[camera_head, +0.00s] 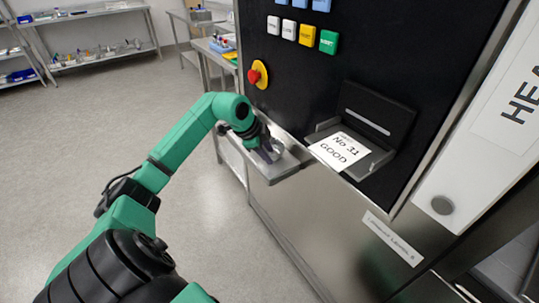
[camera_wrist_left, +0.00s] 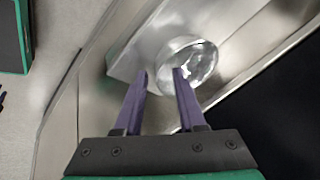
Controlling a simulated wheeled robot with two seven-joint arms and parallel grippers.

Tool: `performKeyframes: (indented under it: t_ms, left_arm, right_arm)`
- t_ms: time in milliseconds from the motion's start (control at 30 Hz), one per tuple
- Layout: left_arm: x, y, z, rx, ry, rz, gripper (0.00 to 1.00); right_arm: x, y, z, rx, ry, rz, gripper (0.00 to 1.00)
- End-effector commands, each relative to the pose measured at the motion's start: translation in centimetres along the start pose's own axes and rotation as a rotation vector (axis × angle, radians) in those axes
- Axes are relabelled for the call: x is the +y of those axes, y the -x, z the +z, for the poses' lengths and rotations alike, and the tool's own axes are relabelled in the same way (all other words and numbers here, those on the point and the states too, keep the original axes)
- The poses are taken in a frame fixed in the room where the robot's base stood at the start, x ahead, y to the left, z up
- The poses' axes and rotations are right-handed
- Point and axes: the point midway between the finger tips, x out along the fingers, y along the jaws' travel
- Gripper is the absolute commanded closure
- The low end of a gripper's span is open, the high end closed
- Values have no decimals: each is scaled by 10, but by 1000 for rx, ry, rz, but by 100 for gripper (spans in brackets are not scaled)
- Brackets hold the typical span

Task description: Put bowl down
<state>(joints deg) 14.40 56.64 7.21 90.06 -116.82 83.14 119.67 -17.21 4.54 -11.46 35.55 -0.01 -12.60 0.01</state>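A shiny, clear or metallic bowl (camera_wrist_left: 200,62) is on the small metal ledge (camera_wrist_left: 128,62) in the left wrist view. In the head view the bowl (camera_head: 277,147) is small and partly hidden by my gripper at the ledge (camera_head: 278,172). My left gripper (camera_wrist_left: 163,72) has two purple fingers with a gap between them. The bowl's near rim lies between the fingertips, and one finger overlaps the bowl. I see no finger pressed on both sides of the wall. In the head view the left gripper (camera_head: 268,152) is low over the ledge. My right gripper is not in view.
The ledge juts from a black machine panel with a red emergency button (camera_head: 254,76) and coloured buttons (camera_head: 306,35). A hatch holds a paper card (camera_head: 339,150) right of the ledge. Metal shelves (camera_head: 100,50) stand at the back left. The floor at left is clear.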

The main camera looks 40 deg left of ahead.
Motion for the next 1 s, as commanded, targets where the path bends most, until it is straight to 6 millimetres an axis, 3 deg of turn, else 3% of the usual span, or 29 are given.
performKeyframes:
  t_ms: [300, 400, 533, 1000]
  left_arm:
    - [1, 80, 1, -4, -5, -1, 61]
    - [0, 97, 0, -2, -2, 0, 61]
    - [1, 106, 0, -2, -1, 2, 61]
    - [0, 106, 0, -1, -2, 1, 61]
  right_arm:
    - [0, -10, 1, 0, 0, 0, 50]
    - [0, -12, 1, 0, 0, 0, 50]
    - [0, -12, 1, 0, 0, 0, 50]
    - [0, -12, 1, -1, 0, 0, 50]
